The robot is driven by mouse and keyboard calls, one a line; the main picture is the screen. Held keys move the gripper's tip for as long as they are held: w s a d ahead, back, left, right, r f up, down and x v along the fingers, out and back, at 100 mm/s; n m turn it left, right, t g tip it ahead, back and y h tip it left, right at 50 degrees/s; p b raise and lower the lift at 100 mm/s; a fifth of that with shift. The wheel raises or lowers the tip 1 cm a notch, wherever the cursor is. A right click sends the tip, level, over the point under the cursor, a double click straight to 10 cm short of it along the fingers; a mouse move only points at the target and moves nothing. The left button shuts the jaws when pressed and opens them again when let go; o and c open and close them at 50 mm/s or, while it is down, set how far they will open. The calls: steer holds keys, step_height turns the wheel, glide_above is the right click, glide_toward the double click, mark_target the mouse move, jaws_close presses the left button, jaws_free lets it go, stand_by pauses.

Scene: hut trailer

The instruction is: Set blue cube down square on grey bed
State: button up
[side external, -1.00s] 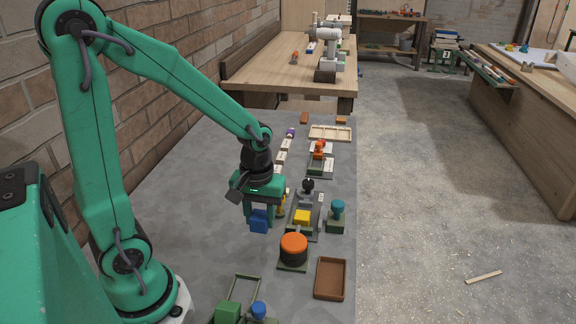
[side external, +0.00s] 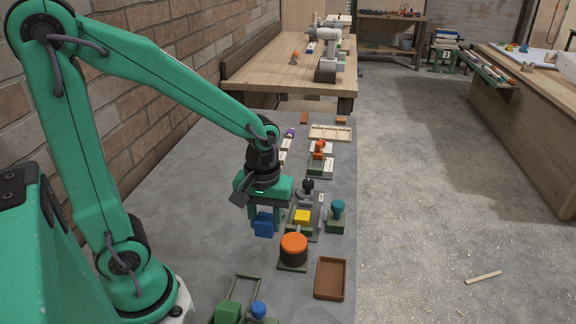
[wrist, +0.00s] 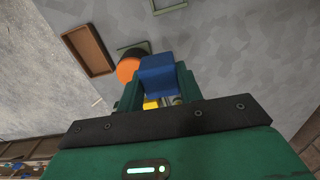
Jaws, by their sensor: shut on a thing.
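The blue cube (side external: 264,225) hangs between the fingers of my gripper (side external: 265,213), which is shut on it. In the wrist view the cube (wrist: 158,76) shows between the green fingers of my gripper (wrist: 160,88). A grey fixture (side external: 317,217) with a black knob stands just right of the cube; it may be the grey bed. A yellow block (side external: 302,216) sits at its near side, and it peeks out beside the cube in the wrist view (wrist: 150,104). The gripper partly hides the fixture's left side. I cannot tell the cube's exact height above the grey table.
An orange-topped black cylinder (side external: 293,248) stands close in front. A brown tray (side external: 330,290) lies to its right. A teal knobbed piece (side external: 337,215) stands right of the fixture. A green block (side external: 228,312) is at the front. The table left of the cube is clear.

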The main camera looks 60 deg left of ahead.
steer(key=w+d, duration=0.2)
steer(key=w, duration=1.2)
glide_above(305, 203)
steer(key=s+d, duration=0.2)
steer(key=f, duration=0.6)
steer(key=shift+w, duration=0.2)
steer(key=shift+d+f, duration=0.1)
steer(key=shift+f, duration=1.95)
steer(key=shift+f, duration=0.2)
steer(key=o, duration=0.7)
steer(key=shift+r, duration=0.1)
